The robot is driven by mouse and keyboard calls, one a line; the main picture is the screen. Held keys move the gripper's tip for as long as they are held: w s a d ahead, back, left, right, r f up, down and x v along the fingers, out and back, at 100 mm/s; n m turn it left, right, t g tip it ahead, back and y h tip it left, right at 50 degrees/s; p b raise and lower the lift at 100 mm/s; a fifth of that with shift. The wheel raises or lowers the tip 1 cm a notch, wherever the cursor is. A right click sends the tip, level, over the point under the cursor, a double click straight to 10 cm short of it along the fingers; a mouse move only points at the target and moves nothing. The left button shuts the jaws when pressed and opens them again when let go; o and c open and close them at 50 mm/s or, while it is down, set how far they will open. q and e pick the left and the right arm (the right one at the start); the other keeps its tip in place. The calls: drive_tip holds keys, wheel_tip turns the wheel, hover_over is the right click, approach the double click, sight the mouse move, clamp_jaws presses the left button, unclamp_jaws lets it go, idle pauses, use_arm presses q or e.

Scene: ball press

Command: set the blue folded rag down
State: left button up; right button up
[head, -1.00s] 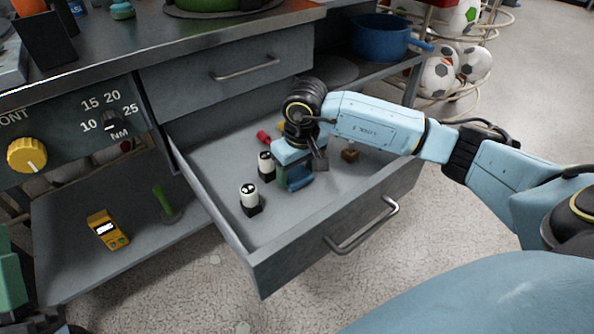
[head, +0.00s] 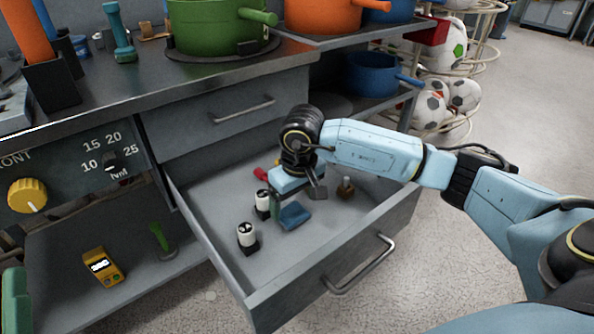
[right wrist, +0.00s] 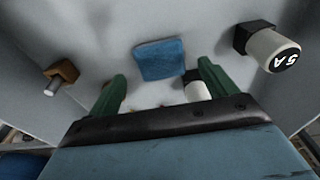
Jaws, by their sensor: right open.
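The blue folded rag (head: 295,216) lies on the floor of the open drawer (head: 325,262). It also shows flat and whole in the right wrist view (right wrist: 160,60). My right gripper (head: 287,203) is just above the rag. In the right wrist view its two green fingers (right wrist: 162,80) are spread wide and empty, with the rag beyond their tips and apart from them. A green part of what looks like my left gripper (head: 15,298) shows at the left edge; its jaws cannot be made out.
White-and-black fuses (head: 247,236) stand left of the rag. A small brown block with a metal pin (head: 345,188) stands to the right. A red item (head: 261,174) lies behind.

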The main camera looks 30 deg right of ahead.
sight(296, 216)
drive_tip(key=r, duration=0.1)
drive_tip(key=r+p, duration=0.1)
drive_tip(key=r, duration=0.2)
drive_tip(key=shift+s+r+p, duration=0.25)
drive_tip(key=shift+r+p, duration=0.05)
drive_tip(key=shift+r, duration=0.1)
use_arm(q)
wheel_tip(296, 216, down, 12)
drive_tip(key=w+a+g+y+p, duration=0.1)
drive_tip(key=g+y, duration=0.2)
drive_tip(key=g, duration=0.5)
drive_tip(key=shift+w+a+g, duration=0.25)
drive_tip(key=shift+a+g, duration=0.05)
drive_tip(key=shift+a, duration=0.05)
use_arm(e)
drive_tip(key=shift+s+r, duration=0.15)
drive_tip(key=shift+r, duration=0.85)
drive_tip(key=shift+s+r, duration=0.1)
drive_tip(key=shift+r, duration=0.9)
